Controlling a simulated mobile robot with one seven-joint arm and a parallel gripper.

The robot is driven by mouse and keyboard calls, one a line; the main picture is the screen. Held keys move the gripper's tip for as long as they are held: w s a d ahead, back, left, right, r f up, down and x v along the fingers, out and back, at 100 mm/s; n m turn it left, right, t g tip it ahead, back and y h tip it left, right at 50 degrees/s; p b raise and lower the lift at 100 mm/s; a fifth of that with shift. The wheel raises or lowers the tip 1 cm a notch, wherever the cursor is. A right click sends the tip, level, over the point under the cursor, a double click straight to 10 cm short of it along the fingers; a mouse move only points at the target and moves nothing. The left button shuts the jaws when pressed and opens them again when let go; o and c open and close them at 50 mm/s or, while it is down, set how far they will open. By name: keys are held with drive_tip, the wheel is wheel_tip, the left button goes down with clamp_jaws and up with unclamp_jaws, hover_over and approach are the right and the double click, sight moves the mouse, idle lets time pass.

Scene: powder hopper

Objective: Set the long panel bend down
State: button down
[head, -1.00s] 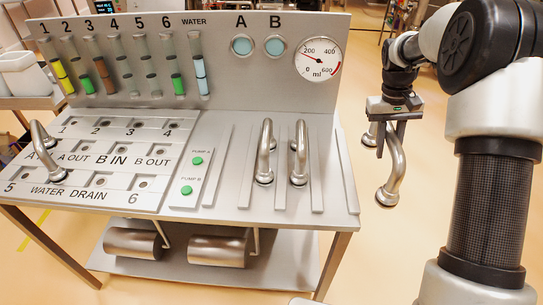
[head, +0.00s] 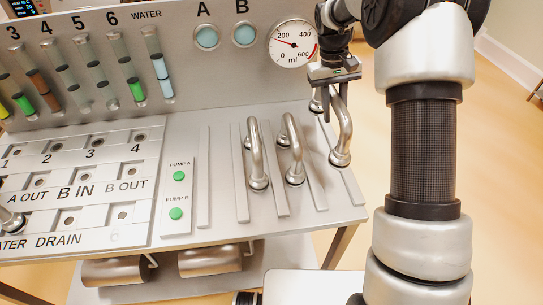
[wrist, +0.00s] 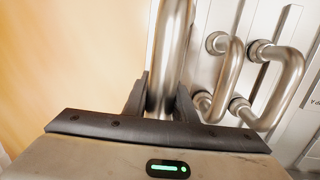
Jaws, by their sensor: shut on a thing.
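The long panel bend (head: 345,129) is a bent steel pipe at the right end of the steel bench. My gripper (head: 328,92) is shut on it near its upper part. Its lower end shows over the rightmost rail slot of the bench; I cannot tell whether it touches the surface. In the wrist view the bend (wrist: 171,55) stands between the two dark fingers of my gripper (wrist: 160,100). Its far end is cut off by the top edge there.
Two similar bends, one (head: 256,155) and another (head: 293,150), stand in the rails to the left. The back panel has a round gauge (head: 293,43) close to my gripper. Green pump buttons (head: 179,176) and a labelled port plate (head: 75,180) lie further left. Floor is open to the right.

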wheel_tip(320, 180, down, 10)
drive_tip(key=shift+r, duration=0.15)
idle(0.4)
drive_tip(key=shift+f, duration=0.2)
drive_tip(key=c, duration=1.5)
unclamp_jaws()
drive_tip(key=shift+o, duration=0.2)
drive_tip(key=shift+r, duration=0.15)
